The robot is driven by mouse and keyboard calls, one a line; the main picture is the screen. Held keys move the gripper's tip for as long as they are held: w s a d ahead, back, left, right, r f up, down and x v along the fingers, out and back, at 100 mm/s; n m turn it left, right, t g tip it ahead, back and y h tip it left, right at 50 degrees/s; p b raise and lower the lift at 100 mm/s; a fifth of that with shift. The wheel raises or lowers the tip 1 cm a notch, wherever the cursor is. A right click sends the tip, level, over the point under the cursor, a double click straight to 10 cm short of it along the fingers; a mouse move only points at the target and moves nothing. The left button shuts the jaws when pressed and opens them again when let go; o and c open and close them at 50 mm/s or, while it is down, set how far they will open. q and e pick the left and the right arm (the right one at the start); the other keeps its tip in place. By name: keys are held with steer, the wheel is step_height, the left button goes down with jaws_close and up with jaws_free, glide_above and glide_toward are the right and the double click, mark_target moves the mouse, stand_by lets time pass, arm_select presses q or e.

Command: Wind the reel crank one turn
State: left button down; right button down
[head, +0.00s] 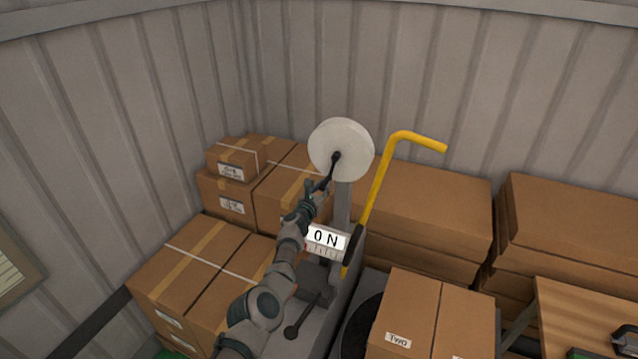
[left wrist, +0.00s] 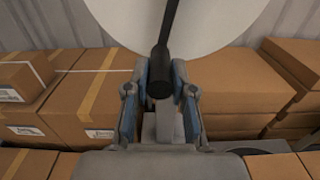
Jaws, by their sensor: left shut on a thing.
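The reel (head: 345,135) is a white disc on top of a grey post. It also fills the top of the left wrist view (left wrist: 215,25). The black crank (head: 335,163) runs from the disc's middle down to my left gripper (head: 312,193). In the left wrist view the crank's dark grip (left wrist: 159,75) is between the two fingers of my left gripper (left wrist: 160,100). The gripper is shut on this grip, below the disc's centre. My right gripper is not in view.
A yellow bent bar (head: 378,185) rises just right of the reel post. A white plate marked "0 N" (head: 326,239) sits below my gripper. Cardboard boxes (head: 205,260) stand at left, with more boxes (head: 425,205) behind. A wooden top (head: 590,315) is at lower right.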

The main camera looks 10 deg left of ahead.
arm_select(q)
steer(key=shift+s+d+f+n, duration=0.15)
steer(key=shift+d+f+n, duration=0.05)
steer(key=shift+d+n, duration=0.4)
steer(key=shift+s+d+f+n, duration=0.15)
steer(key=shift+d+n, duration=0.3)
steer(key=shift+n, duration=0.25)
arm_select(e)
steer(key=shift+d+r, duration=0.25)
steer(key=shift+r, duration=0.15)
arm_select(q)
steer(key=c, duration=1)
jaws_free()
steer(key=shift+w+f, duration=0.1)
steer(key=shift+w+p, duration=0.15)
steer(key=shift+p, duration=0.15)
glide_toward(335, 158)
steer(key=shift+w+d, duration=0.2)
steer(key=shift+w, duration=0.65)
steer(key=shift+w+d, duration=0.15)
steer(key=shift+w, duration=0.7)
steer(key=shift+w+d, duration=0.2)
steer(key=shift+w, duration=0.65)
steer(key=shift+f, duration=0.1)
